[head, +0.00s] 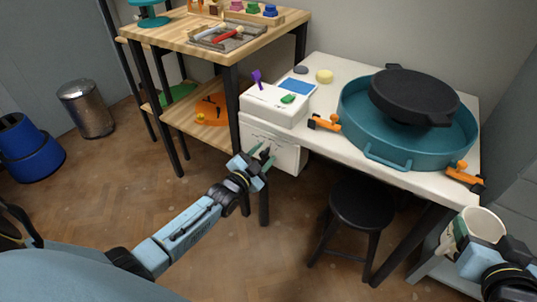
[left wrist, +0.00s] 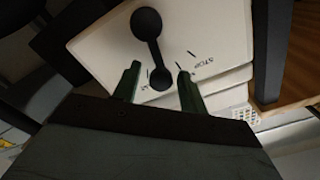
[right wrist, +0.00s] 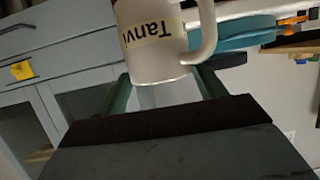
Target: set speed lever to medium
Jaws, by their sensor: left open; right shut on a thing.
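A black lever (left wrist: 154,50) with a round knob at each end sits on a white panel (left wrist: 100,45) marked with short lines and the word STOP. Its lower knob (left wrist: 162,78) shows between the fingertips of my left gripper (left wrist: 158,80), which is open; I cannot tell whether they touch. In the head view my left gripper (head: 262,162) is in front of the white box (head: 286,152) below the table's left end and hides the lever. My right gripper (right wrist: 165,85) is shut on a white mug (right wrist: 152,45) labelled "Tanvi"; the mug (head: 480,224) also shows at the lower right of the head view.
A white device (head: 268,106) with a purple lever (head: 257,80) stands on the table above. A teal basin (head: 355,125) with a black round piece (head: 415,92) is to its right. A black stool (head: 360,203) stands below. A wooden shelf (head: 190,128) stands left; open floor lies before it.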

